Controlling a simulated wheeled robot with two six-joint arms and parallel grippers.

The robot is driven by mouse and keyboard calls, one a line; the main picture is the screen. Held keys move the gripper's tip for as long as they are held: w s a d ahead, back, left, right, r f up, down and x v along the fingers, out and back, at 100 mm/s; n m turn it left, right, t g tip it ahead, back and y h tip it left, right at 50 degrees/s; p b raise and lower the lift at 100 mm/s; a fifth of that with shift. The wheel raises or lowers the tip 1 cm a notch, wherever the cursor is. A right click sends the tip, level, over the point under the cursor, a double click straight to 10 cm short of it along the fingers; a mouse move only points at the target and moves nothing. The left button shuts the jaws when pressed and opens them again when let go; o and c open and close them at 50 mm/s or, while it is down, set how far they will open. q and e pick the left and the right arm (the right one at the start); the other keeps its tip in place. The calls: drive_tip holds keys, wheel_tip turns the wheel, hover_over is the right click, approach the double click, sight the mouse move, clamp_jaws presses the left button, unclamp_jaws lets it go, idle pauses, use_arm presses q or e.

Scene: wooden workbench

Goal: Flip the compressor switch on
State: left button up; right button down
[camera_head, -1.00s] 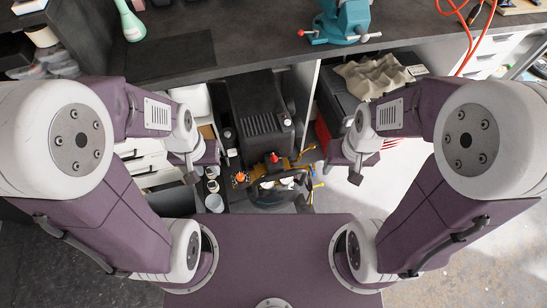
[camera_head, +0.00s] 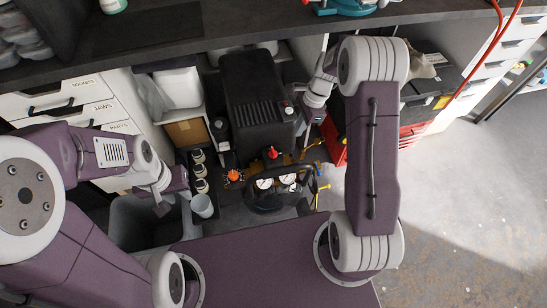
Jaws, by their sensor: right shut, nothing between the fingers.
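The black compressor (camera_head: 250,80) stands under the workbench, with a slotted vent on its housing. In front are a red knob (camera_head: 272,153), an orange knob (camera_head: 233,175) and two round gauges (camera_head: 264,183). Which part is the switch is not clear. My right gripper (camera_head: 307,128) is shut and empty, pointing down just right of the compressor's right front corner; its fingertips are small in view. My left gripper (camera_head: 165,205) hangs left of the compressor, over a grey bin; its finger gap is not clear.
The dark workbench edge (camera_head: 180,48) runs above the compressor. White drawers (camera_head: 75,105) stand at left, with several cups (camera_head: 202,205) beside the compressor. A red toolbox (camera_head: 334,142) is close on the right. Bare floor (camera_head: 470,190) lies at far right.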

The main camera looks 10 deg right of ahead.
sight(273, 153)
use_arm(q)
drive_tip(key=shift+w+f, duration=0.1)
drive_tip(key=shift+f, duration=0.15)
use_arm(e)
drive_tip(key=shift+d+f, duration=0.15)
drive_tip(key=shift+f, duration=0.15)
drive_tip(key=shift+f, duration=0.1)
